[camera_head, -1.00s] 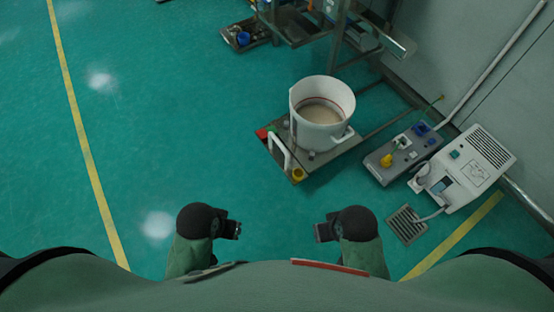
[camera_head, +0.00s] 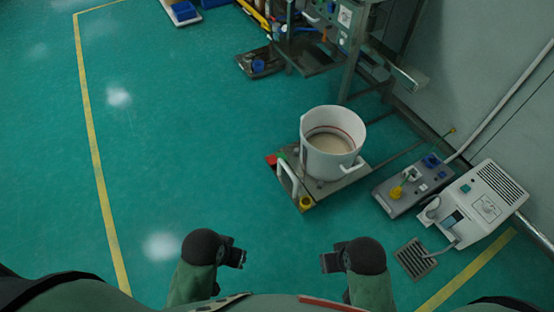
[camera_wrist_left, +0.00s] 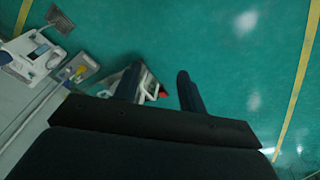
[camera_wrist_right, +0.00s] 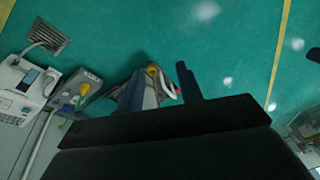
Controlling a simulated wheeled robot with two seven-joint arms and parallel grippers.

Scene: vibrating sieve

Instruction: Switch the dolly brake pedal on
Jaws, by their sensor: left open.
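The dolly (camera_head: 326,191) is a flat low platform on the floor, right of centre in the head view. It carries a white bucket (camera_head: 318,160) holding pale material. Which pedal position is set cannot be told. My left gripper (camera_head: 237,255) and right gripper (camera_head: 329,260) are open and empty, apart from the dolly and nearer to me. The dolly is partly hidden behind the fingers in both wrist views.
A grey control box (camera_head: 385,194), a white machine (camera_head: 478,207) and a floor drain (camera_head: 414,258) lie right of the dolly, by the wall. A metal frame (camera_head: 350,60) stands behind it. The green floor to the left is clear, with a yellow line (camera_head: 97,170).

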